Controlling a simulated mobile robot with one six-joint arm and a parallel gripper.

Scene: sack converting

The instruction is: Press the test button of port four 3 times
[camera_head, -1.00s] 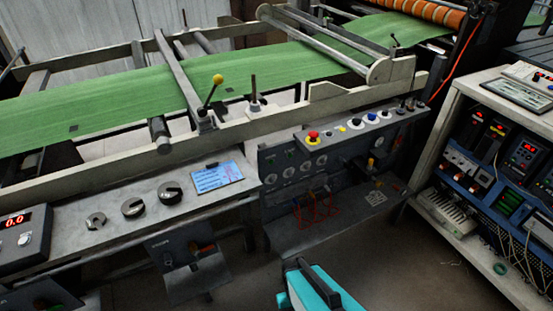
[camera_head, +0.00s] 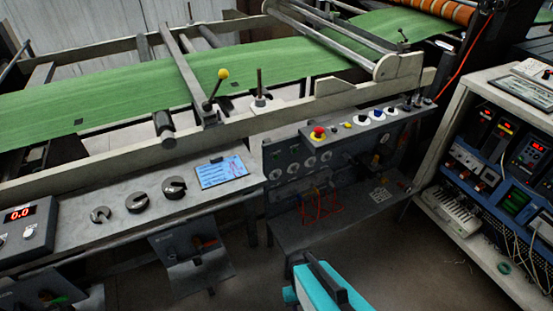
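No port labelled four and no test button can be made out at this size. The grey machine panel (camera_head: 290,154) in the middle carries a row of round dials or sockets, with red wires below. Its top ledge has a red mushroom button (camera_head: 318,132) on a yellow ring, a small yellow button (camera_head: 348,125), and white-ringed blue and black buttons. A blue equipment rack (camera_head: 490,168) at the right holds several modules with lit displays. A teal and black part of my arm (camera_head: 325,287) shows at the bottom; my gripper's fingers are not visible.
A green sheet (camera_head: 130,105) runs across the machine. A left console has a red display (camera_head: 18,214), several dark knobs and a blue screen (camera_head: 222,171). A white cabinet (camera_head: 437,150) frames the rack. Bare floor (camera_head: 400,260) lies between machine and cabinet.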

